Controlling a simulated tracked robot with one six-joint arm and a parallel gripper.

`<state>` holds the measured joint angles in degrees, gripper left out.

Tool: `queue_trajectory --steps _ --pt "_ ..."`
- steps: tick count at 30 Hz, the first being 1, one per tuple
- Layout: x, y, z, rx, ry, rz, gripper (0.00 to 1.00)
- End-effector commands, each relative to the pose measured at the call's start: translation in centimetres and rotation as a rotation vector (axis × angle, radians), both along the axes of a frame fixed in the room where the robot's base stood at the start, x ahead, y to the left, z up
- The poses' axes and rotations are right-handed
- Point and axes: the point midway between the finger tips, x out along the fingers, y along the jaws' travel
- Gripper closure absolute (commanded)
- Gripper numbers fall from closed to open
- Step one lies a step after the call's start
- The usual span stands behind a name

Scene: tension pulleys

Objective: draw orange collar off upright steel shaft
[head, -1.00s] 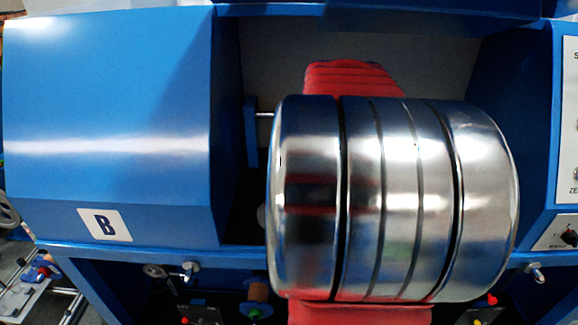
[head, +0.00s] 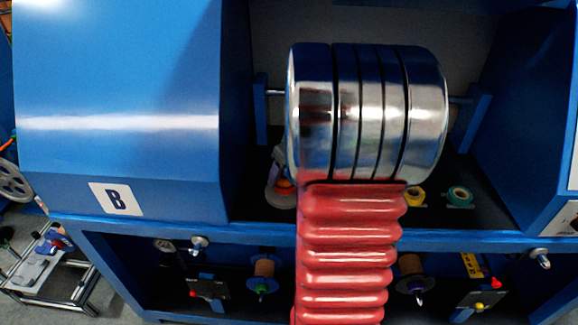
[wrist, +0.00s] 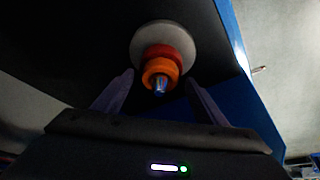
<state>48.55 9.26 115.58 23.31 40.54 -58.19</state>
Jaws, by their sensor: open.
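In the wrist view the orange collar (wrist: 158,69) sits around the steel shaft (wrist: 160,85), whose tip shows through it. Behind the collar are a redder ring (wrist: 168,51) and a pale round base (wrist: 165,35). My gripper (wrist: 159,78) is open, one finger on each side of the collar with gaps between; whether it is level with the collar I cannot tell.
A yellow spool (head: 414,197) and a teal spool (head: 460,195) stand on the dark shelf to the right. A blue housing marked B (head: 120,110) is on the left. Blue brackets (head: 262,108) flank the recess. More spools (head: 263,270) hang below the shelf's front edge.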

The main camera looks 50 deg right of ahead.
Motion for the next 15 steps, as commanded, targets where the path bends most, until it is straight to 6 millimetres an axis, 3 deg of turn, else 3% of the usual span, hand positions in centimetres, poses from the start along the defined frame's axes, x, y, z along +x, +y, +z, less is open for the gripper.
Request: queue_trajectory --steps 10,15 --pt "0.1 -0.01 -0.25 0.0 0.0 0.0 0.35" --pt "0.1 -0.02 -0.24 0.0 0.0 -0.001 0.47"
